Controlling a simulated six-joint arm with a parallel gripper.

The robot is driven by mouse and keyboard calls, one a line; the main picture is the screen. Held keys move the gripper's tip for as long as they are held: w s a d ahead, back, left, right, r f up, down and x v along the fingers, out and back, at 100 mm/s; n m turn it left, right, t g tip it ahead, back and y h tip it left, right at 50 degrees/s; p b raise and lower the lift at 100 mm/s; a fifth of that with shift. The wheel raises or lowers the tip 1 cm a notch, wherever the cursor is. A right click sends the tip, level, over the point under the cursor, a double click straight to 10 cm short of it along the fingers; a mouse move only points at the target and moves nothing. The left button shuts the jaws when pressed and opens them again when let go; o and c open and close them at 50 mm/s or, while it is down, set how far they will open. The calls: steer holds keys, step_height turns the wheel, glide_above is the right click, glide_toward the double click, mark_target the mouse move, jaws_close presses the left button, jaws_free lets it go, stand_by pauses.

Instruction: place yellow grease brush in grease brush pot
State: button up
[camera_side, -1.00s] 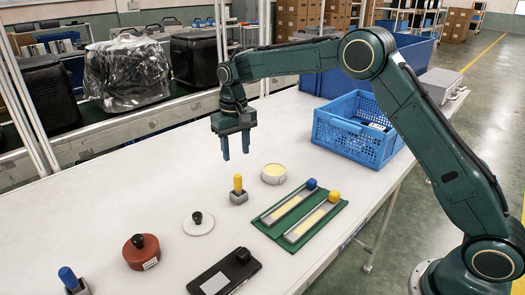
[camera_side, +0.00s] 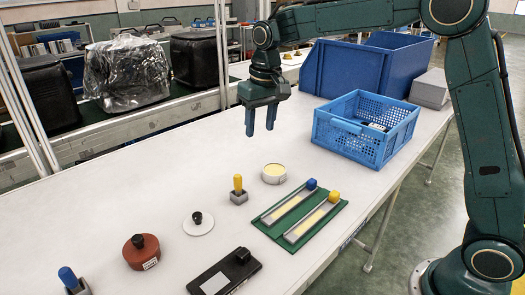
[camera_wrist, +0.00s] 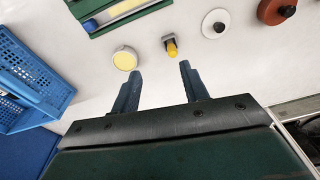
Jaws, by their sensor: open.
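A yellow-handled piece (camera_side: 238,184) stands upright in a small grey block on the white table and looks like the yellow grease brush. It also shows in the wrist view (camera_wrist: 171,49). A round pale tin with a yellow top (camera_side: 273,173) stands to its right and may be the grease brush pot. The tin also shows in the wrist view (camera_wrist: 125,59). My gripper (camera_side: 260,132) is open and empty, above the table, behind and apart from both. In the wrist view its fingers (camera_wrist: 160,70) have nothing between them.
A green mat (camera_side: 288,240) with two long trays, blue and yellow ends, lies in front of the tin. A blue crate (camera_side: 340,140) stands right. A white disc (camera_side: 190,229), red pot (camera_side: 140,258), black device (camera_side: 225,275) and blue-handled piece (camera_side: 70,280) lie front left.

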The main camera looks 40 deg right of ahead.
steer(key=s+d+r+n+t, duration=0.1)
steer(key=s+d+r+t, duration=0.15)
steer(key=s, duration=0.95)
steer(key=s+d+r+t, duration=0.1)
steer(key=s+r, duration=0.3)
steer(key=s, duration=0.8)
steer(key=s+f, duration=0.3)
steer(key=s, duration=0.4)
steer(key=shift+s+f+t, duration=0.3)
steer(key=shift+f+t, duration=0.05)
steer(key=shift+f, duration=0.05)
